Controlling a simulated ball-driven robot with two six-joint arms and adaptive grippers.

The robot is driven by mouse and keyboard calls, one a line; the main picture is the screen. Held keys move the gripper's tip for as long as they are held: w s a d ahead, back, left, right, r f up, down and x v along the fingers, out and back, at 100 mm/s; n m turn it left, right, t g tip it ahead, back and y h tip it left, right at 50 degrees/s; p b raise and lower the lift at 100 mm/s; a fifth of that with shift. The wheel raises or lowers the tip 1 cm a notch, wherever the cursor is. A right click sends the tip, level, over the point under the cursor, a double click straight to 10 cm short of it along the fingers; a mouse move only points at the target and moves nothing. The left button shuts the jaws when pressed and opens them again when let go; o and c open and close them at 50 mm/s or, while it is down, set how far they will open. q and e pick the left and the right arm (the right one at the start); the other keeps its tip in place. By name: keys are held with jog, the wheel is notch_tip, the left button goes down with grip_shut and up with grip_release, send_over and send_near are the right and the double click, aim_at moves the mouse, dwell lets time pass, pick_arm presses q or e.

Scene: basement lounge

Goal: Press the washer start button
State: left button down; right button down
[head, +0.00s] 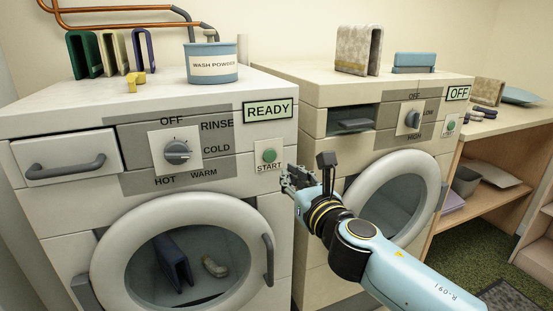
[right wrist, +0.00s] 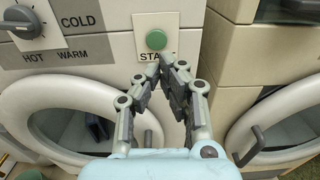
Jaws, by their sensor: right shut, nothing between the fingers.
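The washer (head: 60,202) is the left machine, with a display reading READY (head: 268,110). Its round green start button (head: 269,155) sits on a white plate marked START, right of the dial (head: 177,151). The button also shows in the right wrist view (right wrist: 156,40), uncovered. My right gripper (head: 288,179) is shut and empty, just right of and below the button in the head view. In the right wrist view its fingertips (right wrist: 161,64) are just below the button, over the START label; a small gap shows between tips and button. My left gripper is not in view.
The washer door (head: 108,251) is closed, with items behind its glass. A wash powder tub (head: 212,64) stands on the washer. Shelves (head: 490,170) are at far right.

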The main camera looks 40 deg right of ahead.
aim_at(273, 154)
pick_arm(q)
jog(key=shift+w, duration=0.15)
pick_arm(e)
jog(key=x, duration=0.8)
jog(key=shift+w, duration=0.15)
jog(key=shift+w+d+r, duration=0.15)
jog(key=shift+w+d, duration=0.05)
jog(key=shift+w, duration=0.45)
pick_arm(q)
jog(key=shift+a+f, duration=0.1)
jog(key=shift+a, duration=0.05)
pick_arm(e)
jog(key=shift+r, duration=0.1)
